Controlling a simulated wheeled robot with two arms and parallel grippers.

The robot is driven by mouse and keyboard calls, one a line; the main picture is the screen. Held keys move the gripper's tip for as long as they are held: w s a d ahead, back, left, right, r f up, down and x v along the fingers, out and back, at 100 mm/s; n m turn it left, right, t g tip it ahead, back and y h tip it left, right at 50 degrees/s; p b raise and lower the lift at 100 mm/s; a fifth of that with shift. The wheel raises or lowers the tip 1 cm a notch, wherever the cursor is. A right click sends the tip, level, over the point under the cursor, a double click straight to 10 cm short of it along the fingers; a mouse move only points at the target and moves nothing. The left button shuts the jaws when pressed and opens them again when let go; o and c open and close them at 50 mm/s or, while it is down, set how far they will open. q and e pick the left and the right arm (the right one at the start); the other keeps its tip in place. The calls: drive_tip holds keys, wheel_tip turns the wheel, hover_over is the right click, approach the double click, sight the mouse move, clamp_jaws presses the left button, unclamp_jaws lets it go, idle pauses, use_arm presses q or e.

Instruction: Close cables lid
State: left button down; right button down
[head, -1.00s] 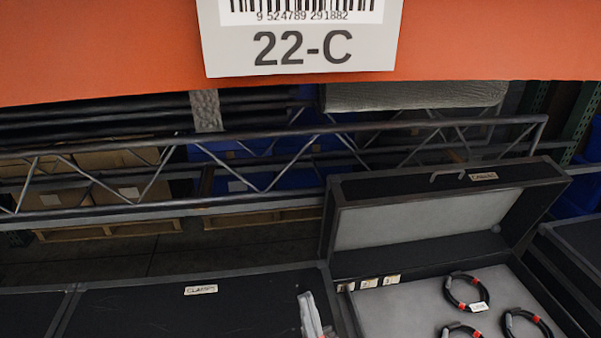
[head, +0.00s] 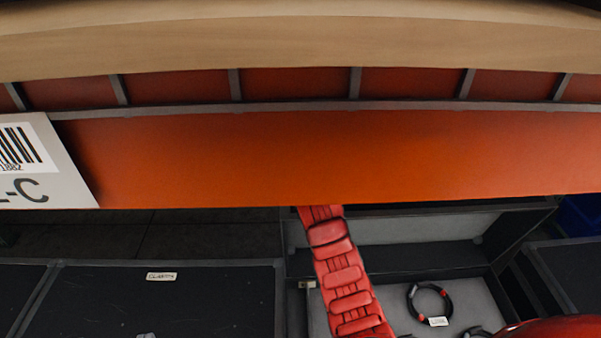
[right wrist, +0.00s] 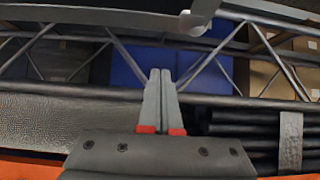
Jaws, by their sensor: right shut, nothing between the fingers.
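The cables tote stands open at the right of the head view. Its lid (head: 420,230) is raised at the back, grey lining facing me, its top hidden behind the orange beam. Coiled black cables (head: 430,304) with red bands lie on the tote's grey floor (head: 475,292). My red right arm crosses the lid's left part and goes up behind the beam, which hides the gripper in the head view. In the right wrist view my right gripper (right wrist: 160,74) is shut and empty. A dark edge (right wrist: 100,15), seemingly the lid's rim, shows above, apart from the fingertips.
The orange beam (head: 300,155) with a wooden shelf edge (head: 300,40) spans the upper head view. The clamps tote (head: 200,305) at left is shut. A metal truss (right wrist: 115,60) and black tubes (right wrist: 245,130) lie behind in the wrist view.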

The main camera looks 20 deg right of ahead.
drive_tip(key=shift+s+d+r+g, duration=0.15)
drive_tip(key=shift+s+r+g, duration=0.15)
drive_tip(key=shift+g, duration=0.1)
drive_tip(key=shift+w+d+f, duration=0.1)
drive_tip(key=shift+w+f, duration=0.05)
drive_tip(key=shift+f, duration=0.1)
drive_tip(key=shift+w+d+f+p, duration=0.15)
drive_tip(key=shift+w+f+p, duration=0.5)
drive_tip(key=shift+f+p, duration=0.4)
drive_tip(key=shift+w+d+f+p, duration=0.2)
drive_tip(key=shift+w+f+p, duration=0.45)
drive_tip(key=shift+f+p, duration=0.4)
drive_tip(key=shift+w+d+f+p, duration=0.15)
drive_tip(key=shift+w+f+p, duration=0.6)
drive_tip(key=shift+f, duration=0.45)
drive_tip(key=shift+s+a+f+p, duration=0.15)
drive_tip(key=shift+s+p, duration=0.15)
drive_tip(key=shift+s, duration=0.25)
